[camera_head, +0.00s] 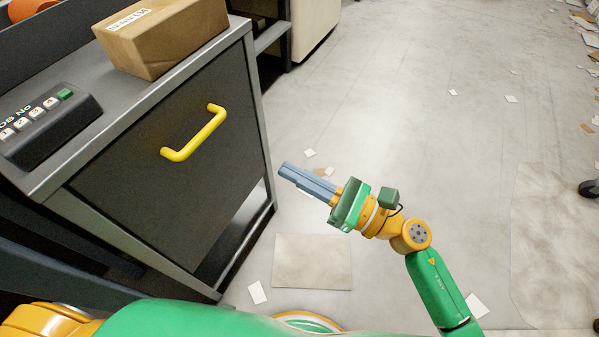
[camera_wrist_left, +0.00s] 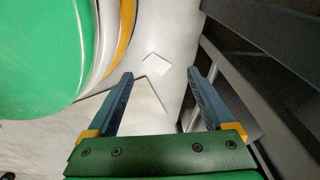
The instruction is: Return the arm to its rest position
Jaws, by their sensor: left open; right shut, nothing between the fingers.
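My right gripper (camera_head: 308,183) shows in the head view, in front of the dark cabinet and over the floor. Its grey-blue fingers are shut together with nothing between them. It points left toward the cabinet and is apart from the yellow handle (camera_head: 195,135). My right arm (camera_head: 433,284) reaches in from the lower right, bent at the wrist. My left gripper (camera_wrist_left: 158,92) shows in the left wrist view, with its two fingers apart and nothing between them. In the head view only an orange part of my left arm shows at the lower left; its gripper is hidden there.
A dark cabinet (camera_head: 150,170) stands at left, with a cardboard box (camera_head: 162,35) and a button panel (camera_head: 45,122) on top. Grey metal framing (camera_wrist_left: 285,65) is close right of my left gripper. Open floor (camera_head: 430,130) with scattered paper lies right.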

